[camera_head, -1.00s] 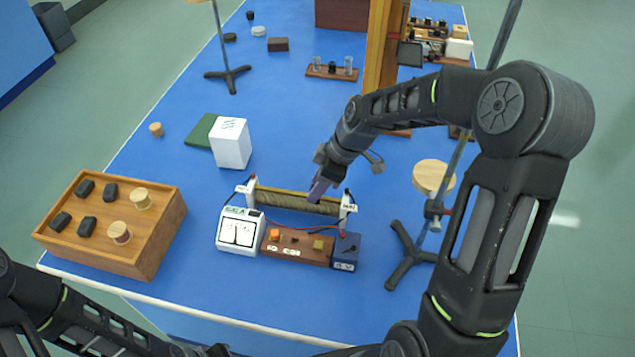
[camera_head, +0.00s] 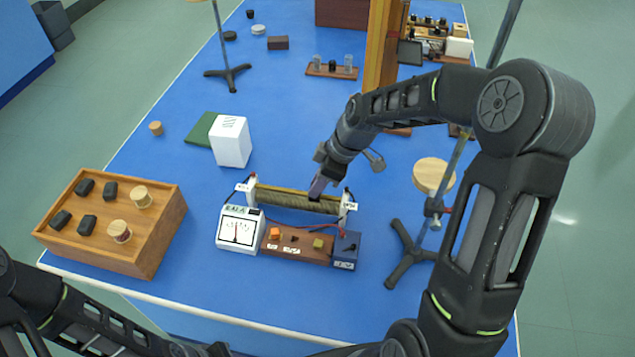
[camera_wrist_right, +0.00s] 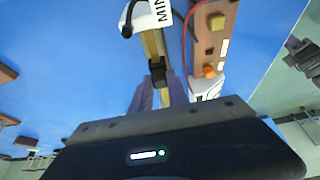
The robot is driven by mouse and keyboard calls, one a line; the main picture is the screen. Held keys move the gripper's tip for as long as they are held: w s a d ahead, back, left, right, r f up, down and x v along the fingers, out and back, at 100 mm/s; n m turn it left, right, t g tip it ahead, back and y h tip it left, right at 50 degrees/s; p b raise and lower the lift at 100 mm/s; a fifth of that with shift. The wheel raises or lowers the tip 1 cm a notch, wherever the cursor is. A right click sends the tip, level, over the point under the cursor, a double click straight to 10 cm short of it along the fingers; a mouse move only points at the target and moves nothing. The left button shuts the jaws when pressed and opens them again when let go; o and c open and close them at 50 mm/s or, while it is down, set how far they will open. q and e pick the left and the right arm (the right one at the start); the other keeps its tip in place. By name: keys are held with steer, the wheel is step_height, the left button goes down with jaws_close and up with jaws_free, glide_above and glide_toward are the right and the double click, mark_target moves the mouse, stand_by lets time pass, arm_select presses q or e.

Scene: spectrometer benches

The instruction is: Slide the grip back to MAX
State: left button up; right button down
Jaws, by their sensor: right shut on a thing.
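The rheostat, a brown wound coil (camera_head: 285,201) between two white end supports, stands on the blue bench behind the meter. Its right end in the head view bears the MIN label, readable on the end support in the right wrist view (camera_wrist_right: 155,14). The left end support (camera_head: 246,190) has a label too small to read. My right gripper (camera_head: 317,187) is over the right part of the coil, near the MIN end, and shut on the slider's grip. A dark block, apparently the grip (camera_wrist_right: 157,71), shows on the rail at the fingers. My left gripper is not seen.
A meter (camera_head: 238,235) and a brown board (camera_head: 296,248) with knobs stand close in front of the coil. A clamp stand (camera_head: 408,252) is to the right, a white box (camera_head: 231,143) behind left, and a wooden tray (camera_head: 150,253) left.

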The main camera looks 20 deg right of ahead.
stand_by(0.8)
steer(key=w+a+b, duration=0.1)
steer(key=w+a, duration=0.1)
steer(key=a, duration=0.1)
steer(key=w+a+b, duration=0.1)
steer(key=w+a, duration=0.2)
steer(key=a, duration=0.1)
steer(key=w+a+b, duration=0.1)
steer(key=w+a, duration=0.2)
steer(key=shift+w+a, duration=0.1)
steer(key=shift+a, duration=0.3)
steer(key=shift+a+r, duration=0.1)
steer(key=shift+w, duration=0.1)
steer(key=c, duration=1.7)
jaws_free()
steer(key=o, duration=0.3)
steer(key=shift+a, duration=0.15)
steer(key=shift+o, duration=0.6)
